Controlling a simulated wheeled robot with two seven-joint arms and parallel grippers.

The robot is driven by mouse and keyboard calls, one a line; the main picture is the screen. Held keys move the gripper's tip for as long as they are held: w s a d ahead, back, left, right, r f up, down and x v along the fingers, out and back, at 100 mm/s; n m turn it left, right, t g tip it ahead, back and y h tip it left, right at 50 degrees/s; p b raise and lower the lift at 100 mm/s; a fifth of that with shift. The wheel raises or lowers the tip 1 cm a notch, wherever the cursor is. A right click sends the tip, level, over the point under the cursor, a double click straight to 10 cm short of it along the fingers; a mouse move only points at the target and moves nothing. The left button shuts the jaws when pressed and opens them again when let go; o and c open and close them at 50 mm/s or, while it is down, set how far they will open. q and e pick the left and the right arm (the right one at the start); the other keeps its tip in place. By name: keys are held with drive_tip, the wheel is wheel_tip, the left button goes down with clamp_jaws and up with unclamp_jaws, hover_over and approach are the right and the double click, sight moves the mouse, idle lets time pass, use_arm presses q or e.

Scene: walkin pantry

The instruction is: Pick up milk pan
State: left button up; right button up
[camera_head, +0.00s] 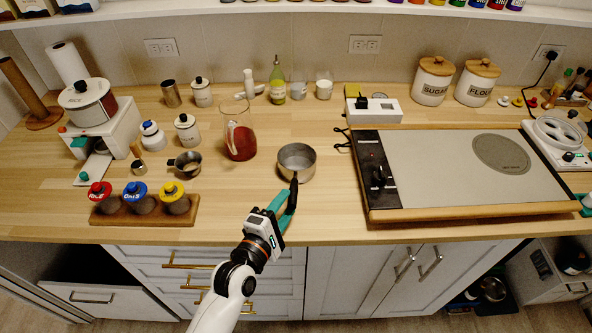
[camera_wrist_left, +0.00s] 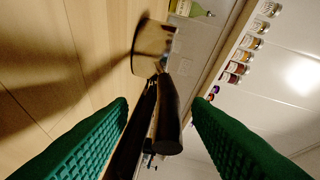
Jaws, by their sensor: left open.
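The milk pan (camera_head: 297,164) is a small metal pan with a dark handle. It stands upright on the wooden counter near the front edge, its handle toward me. In the left wrist view its metal body (camera_wrist_left: 150,42) is ahead of the fingers, and its dark handle (camera_wrist_left: 170,115) points back at the camera. In the left wrist view the green fingers of the left gripper (camera_wrist_left: 160,108) stand apart on both sides of the handle. My right gripper is not in view.
A glass jar with red contents (camera_head: 240,143) stands just left of the pan. A small dark pot (camera_head: 186,163) is further left. A griddle-like board (camera_head: 440,165) with a black control strip lies to the right. The counter between pan and board is mostly clear.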

sight(293, 188)
use_arm(q)
drive_tip(key=shift+w+d+r, duration=0.15)
drive_tip(key=shift+w, duration=0.15)
drive_tip(key=shift+p+x, duration=0.75)
drive_tip(key=shift+x, duration=1.55)
drive_tip(key=shift+r, duration=0.15)
clamp_jaws()
